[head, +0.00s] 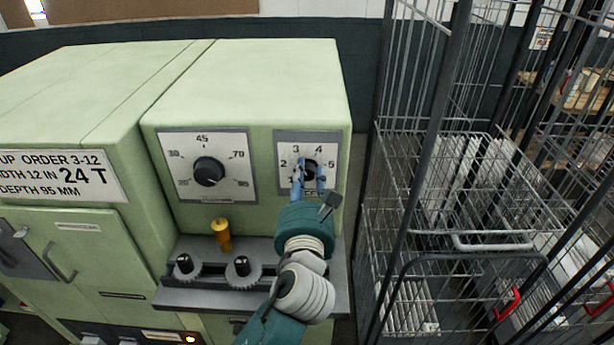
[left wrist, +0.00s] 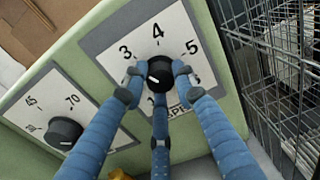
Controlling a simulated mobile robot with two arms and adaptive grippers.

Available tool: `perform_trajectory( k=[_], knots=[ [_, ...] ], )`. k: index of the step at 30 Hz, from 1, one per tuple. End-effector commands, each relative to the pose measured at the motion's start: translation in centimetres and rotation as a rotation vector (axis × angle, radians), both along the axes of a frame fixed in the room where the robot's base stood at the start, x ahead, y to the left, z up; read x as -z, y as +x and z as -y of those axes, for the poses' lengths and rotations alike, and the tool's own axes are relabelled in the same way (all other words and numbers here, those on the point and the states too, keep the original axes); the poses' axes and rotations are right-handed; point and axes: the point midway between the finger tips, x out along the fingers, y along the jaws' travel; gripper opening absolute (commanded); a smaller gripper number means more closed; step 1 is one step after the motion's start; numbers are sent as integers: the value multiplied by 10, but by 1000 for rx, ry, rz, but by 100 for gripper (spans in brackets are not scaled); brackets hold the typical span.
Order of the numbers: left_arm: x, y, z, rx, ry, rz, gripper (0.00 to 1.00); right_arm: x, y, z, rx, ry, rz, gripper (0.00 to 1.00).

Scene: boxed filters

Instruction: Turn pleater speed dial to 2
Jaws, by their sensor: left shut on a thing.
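The pleater speed dial is a black knob (head: 310,169) on a white numbered plate (head: 282,147) on the right of the green machine's front. My left gripper (head: 309,183) reaches up from below, its blue fingers shut around the knob. In the left wrist view, the fingers touch the black knob (left wrist: 157,72) from both sides and below. The 3, 4 and 5 show clearly; the 2 is hidden there by a finger, so I cannot tell the exact setting. My right gripper is out of view.
A larger black dial (head: 208,171), numbered around 45, sits left of the knob. Below are a ledge (head: 200,297) with two small black knobs and a yellow peg (head: 221,234). A wire cage cart (head: 450,215) stands close on the right.

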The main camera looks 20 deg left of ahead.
Motion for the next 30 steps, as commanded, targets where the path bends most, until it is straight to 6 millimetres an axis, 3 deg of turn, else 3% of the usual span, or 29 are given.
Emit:
perform_trajectory(
  k=[17,30],
  knots=[
    [-8,0,0,2,-63,33,1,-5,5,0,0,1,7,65],
    [-10,0,-2,2,-393,132,1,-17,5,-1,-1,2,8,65]
  ],
)
